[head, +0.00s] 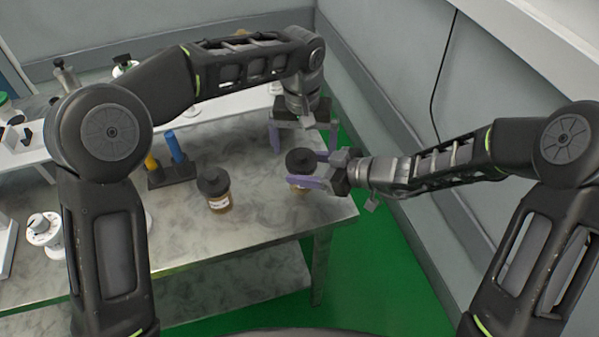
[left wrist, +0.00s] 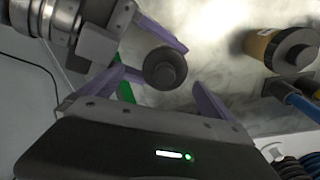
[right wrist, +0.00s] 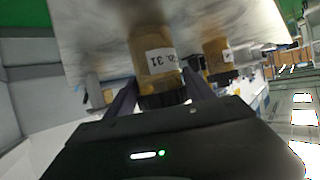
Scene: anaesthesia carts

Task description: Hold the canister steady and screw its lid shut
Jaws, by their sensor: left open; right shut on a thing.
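The held canister (head: 300,184) is amber with a pale label and a black lid (head: 300,160). It stands near the table's right end. My right gripper (head: 306,168) is shut on it from the right; its label (right wrist: 160,62) shows between the fingers in the right wrist view. My left gripper (head: 304,140) is open above it, pointing down. In the left wrist view the round lid (left wrist: 165,68) lies between the left fingers with gaps at both sides. Whether the lid sits straight on its thread I cannot tell.
A second amber canister (head: 219,202) with a black lid stands to the left. A dark rack (head: 170,173) with a yellow and a blue tube is behind it. A white spool-like item (head: 43,228) is at far left. The table's front and right edges are close.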

